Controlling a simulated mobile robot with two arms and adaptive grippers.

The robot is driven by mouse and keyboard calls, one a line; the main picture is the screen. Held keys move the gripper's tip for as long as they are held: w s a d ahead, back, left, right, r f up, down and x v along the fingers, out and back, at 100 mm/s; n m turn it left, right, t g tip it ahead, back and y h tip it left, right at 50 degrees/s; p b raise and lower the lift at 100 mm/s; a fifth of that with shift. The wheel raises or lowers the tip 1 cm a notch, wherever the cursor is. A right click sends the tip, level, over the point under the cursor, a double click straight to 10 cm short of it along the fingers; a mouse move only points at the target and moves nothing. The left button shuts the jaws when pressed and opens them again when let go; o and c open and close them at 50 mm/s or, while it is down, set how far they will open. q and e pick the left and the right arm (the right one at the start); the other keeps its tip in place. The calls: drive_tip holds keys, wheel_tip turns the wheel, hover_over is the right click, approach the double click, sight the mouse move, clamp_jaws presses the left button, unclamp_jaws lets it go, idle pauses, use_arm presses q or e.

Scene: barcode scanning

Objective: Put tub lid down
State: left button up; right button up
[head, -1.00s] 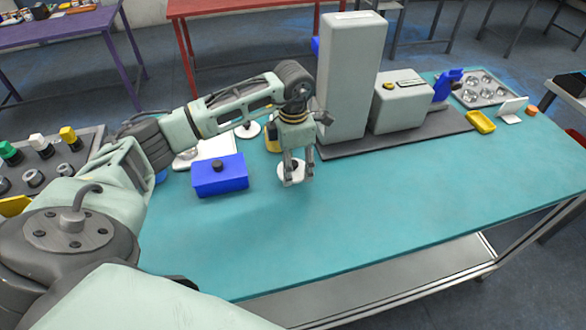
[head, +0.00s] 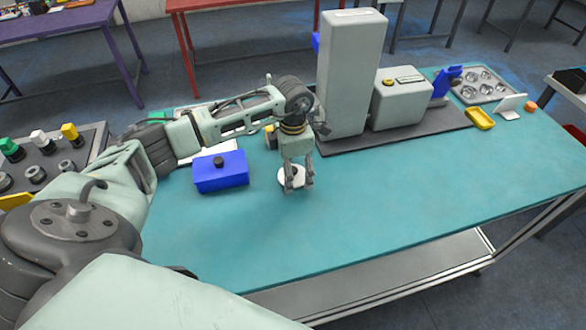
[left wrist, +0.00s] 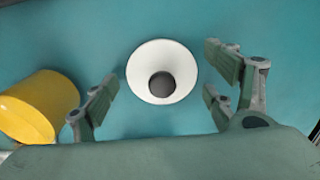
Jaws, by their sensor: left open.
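The tub lid (head: 283,181) is a round white disc with a dark knob, knob side up. It appears to lie flat on the teal table and also shows in the left wrist view (left wrist: 143,78). My left gripper (head: 299,188) is open over the lid. In the left wrist view its two fingers (left wrist: 160,92) stand apart on either side of the lid, with gaps between them and the rim. A yellow tub (left wrist: 38,108) is at the left of that view.
A blue box (head: 221,177) with a dark knob stands left of my gripper. A tall grey tower (head: 350,75) and a grey box machine (head: 402,104) stand on a dark base behind it. A yellow dish (head: 480,119) is far right. The table's front and right middle are clear.

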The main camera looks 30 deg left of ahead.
sight(293, 168)
use_arm(q)
drive_tip(key=shift+r, duration=0.5)
wheel_tip(293, 168, up, 11)
drive_tip(key=b, duration=0.3)
drive_tip(key=shift+r+b, duration=0.15)
drive_tip(key=shift+b, duration=0.15)
